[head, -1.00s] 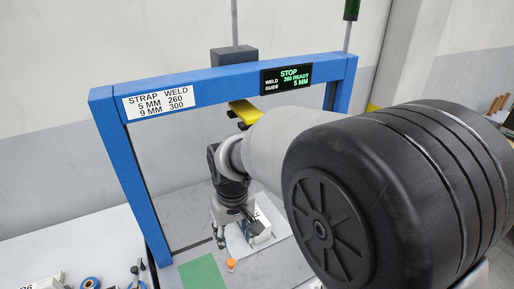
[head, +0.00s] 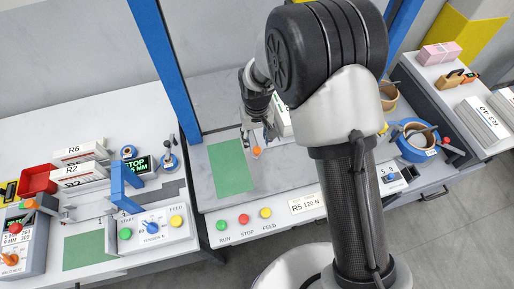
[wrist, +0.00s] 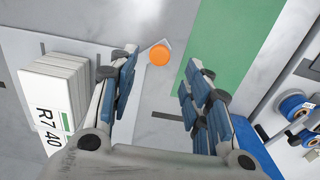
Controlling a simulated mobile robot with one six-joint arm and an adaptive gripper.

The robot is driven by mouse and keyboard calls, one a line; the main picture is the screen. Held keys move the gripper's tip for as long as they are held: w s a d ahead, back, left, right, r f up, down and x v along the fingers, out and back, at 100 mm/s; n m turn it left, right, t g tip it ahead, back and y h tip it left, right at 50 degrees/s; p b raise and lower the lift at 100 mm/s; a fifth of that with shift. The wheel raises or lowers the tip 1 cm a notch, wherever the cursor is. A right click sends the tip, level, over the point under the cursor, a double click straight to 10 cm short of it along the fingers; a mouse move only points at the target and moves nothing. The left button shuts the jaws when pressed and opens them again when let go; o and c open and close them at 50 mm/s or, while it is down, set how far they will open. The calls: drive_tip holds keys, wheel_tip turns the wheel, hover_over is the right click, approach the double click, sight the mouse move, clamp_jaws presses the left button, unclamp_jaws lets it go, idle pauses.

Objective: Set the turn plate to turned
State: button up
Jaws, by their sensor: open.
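A pale plate (wrist: 20,52) lies on the grey table and looks like the turn plate. An orange round knob (wrist: 159,55) sits at its edge and also shows in the head view (head: 257,151). A white bundle labelled R7 40 (wrist: 58,100) rests on the plate at left in the wrist view. My gripper (wrist: 160,75) is open and empty, its fingers spread to either side of the knob in the picture. The knob appears beyond the fingertips; contact cannot be told. In the head view, my arm hides much of the plate and bundle.
A green pad (head: 231,167) lies left of the knob. A blue frame (head: 162,62) stands around the table. RUN, STOP and FEED buttons (head: 244,219) line the front edge.

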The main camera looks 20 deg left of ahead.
sight(257, 150)
wheel_tip(257, 150, down, 6)
drive_tip(key=shift+r+b, duration=0.1)
drive_tip(key=shift+b, duration=0.35)
drive_tip(key=shift+c, duration=0.2)
clamp_jaws()
idle(0.4)
